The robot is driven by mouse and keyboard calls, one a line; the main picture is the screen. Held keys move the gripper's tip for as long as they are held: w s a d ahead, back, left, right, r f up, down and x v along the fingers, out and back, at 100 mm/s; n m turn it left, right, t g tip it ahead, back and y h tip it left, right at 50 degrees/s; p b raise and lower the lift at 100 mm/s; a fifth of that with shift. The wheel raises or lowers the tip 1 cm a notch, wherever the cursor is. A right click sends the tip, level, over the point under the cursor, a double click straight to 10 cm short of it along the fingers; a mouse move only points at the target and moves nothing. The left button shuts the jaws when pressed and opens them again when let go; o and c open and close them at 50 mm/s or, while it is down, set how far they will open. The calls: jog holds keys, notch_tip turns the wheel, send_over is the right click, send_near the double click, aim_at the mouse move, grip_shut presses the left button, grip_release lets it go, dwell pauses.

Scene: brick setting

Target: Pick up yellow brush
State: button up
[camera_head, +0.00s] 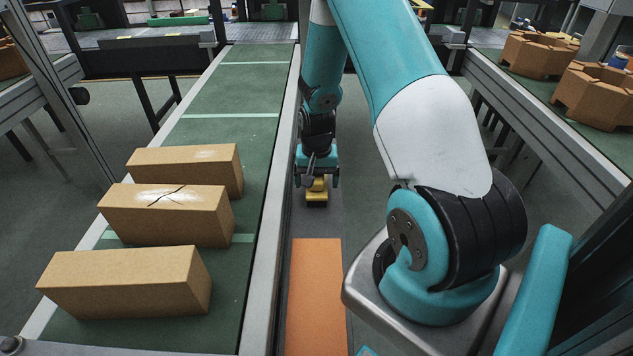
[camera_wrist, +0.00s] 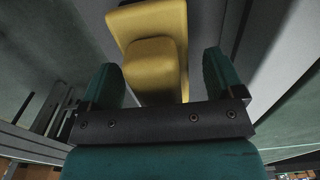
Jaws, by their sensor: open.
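The yellow brush (camera_head: 317,192) lies on a narrow grey surface just below my gripper (camera_head: 317,172) in the head view. In the wrist view the brush (camera_wrist: 155,45) fills the top middle, with a raised yellow block on a wider yellow part. My gripper (camera_wrist: 165,85) is open there, one teal finger on each side of the brush's near end. I cannot tell whether either finger touches it.
Several tan bricks (camera_head: 164,216) sit on the green conveyor (camera_head: 232,90) to the left; one has a dark crack. An orange panel (camera_head: 316,290) lies nearer on the grey strip. Brown blocks (camera_head: 538,55) sit on another conveyor at right. Metal rails (camera_head: 275,215) border the strip.

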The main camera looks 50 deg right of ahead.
jog(key=shift+f, duration=0.45)
jog(key=shift+c, duration=0.4)
jog(key=c, duration=1.1)
jog(key=shift+r, duration=0.1)
notch_tip(320, 180, up, 20)
jog(key=shift+f+b, duration=0.1)
jog(key=shift+b, duration=0.25)
